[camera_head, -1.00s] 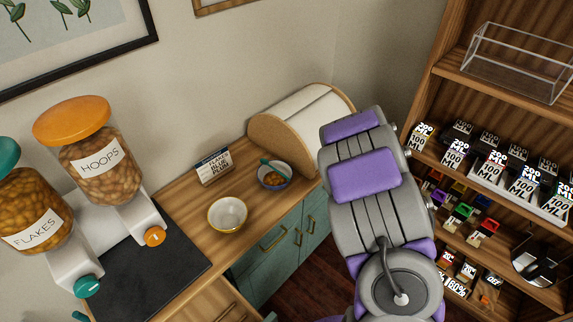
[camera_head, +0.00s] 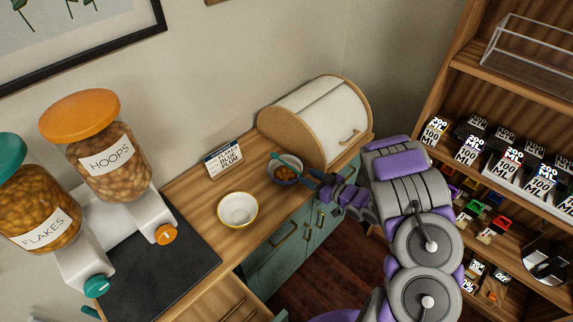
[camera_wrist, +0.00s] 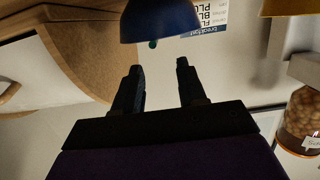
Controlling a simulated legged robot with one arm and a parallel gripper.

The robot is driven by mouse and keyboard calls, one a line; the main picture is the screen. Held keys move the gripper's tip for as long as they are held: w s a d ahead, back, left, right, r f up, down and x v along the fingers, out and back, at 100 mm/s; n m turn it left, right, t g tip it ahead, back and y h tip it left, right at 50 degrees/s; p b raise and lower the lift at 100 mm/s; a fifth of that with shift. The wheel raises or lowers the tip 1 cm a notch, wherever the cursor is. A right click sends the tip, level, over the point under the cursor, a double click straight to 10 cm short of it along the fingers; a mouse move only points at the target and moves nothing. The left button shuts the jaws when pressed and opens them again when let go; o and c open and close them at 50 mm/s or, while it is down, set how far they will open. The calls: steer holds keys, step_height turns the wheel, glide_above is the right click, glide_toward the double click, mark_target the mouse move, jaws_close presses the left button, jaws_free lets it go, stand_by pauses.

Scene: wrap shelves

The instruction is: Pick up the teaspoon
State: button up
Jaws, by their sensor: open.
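The teaspoon (camera_head: 281,159) has a teal handle and leans in a small blue bowl (camera_head: 284,182) with brown food, on the wooden counter. The part of it inside the food is hidden. My gripper (camera_head: 313,178) is open and empty, just right of the bowl in the head view. In the wrist view, which looks upside down, my open gripper (camera_wrist: 160,68) points at the blue bowl (camera_wrist: 160,22). A small teal tip of the teaspoon (camera_wrist: 152,44) shows past the bowl's rim, beyond the fingertips and roughly between them.
A bread bin (camera_head: 322,118) stands close behind the bowl. A small printed sign (camera_head: 223,158) and a white bowl with a yellow rim (camera_head: 238,209) are to the left. Cereal dispensers (camera_head: 103,150) stand further left. A stocked shelf (camera_head: 500,160) is on the right.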

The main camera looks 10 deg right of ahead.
mark_target(290, 166)
steer(key=x, duration=0.5)
steer(key=shift+w+a, duration=0.1)
steer(key=shift+a, duration=0.1)
steer(key=shift+w+d+f+b+x, duration=0.15)
steer(key=shift+b+x, duration=0.1)
steer(key=shift+x, duration=0.65)
steer(key=shift+d+f+b+x, duration=0.1)
steer(key=shift+b+x, duration=0.1)
steer(key=shift+x, duration=0.65)
steer(key=shift+w+d+f+b+x, duration=0.15)
steer(key=shift+b+x, duration=0.1)
steer(key=shift+x, duration=0.65)
steer(key=shift+s+r, duration=0.15)
steer(key=shift+c, duration=0.3)
jaws_close()
